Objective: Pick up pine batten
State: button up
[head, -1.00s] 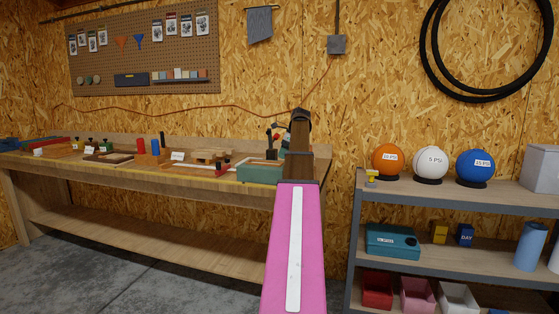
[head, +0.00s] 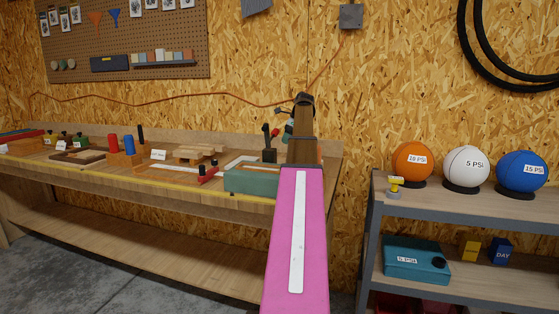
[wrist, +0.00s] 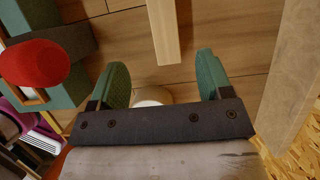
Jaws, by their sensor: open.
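A pale, straight wooden bar (wrist: 163,28), which looks like the pine batten, lies over the bench planks at the top middle of the wrist view. Its near end shows between my gripper's fingertips (wrist: 163,62), and its far end runs out of the frame. My gripper is open, with green pads on both sides and clear gaps to the bar. Whether the fingers are level with the bar or above it, I cannot tell. In the head view my arm hides that part of the bench.
A teal box (head: 250,181) and a red rounded thing (wrist: 35,63) are left of the gripper. A grey-brown board (wrist: 292,75) runs along the right. Pale wood pieces (head: 195,153) are stacked on the bench (head: 120,184). A shelf (head: 440,209) with balls stands at right.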

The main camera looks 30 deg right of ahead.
aim_at(279, 162)
jog(key=shift+w+d+f, duration=0.15)
jog(key=shift+w+f, duration=0.2)
jog(key=shift+w, duration=0.15)
jog(key=x, duration=1)
jog(key=c, duration=1)
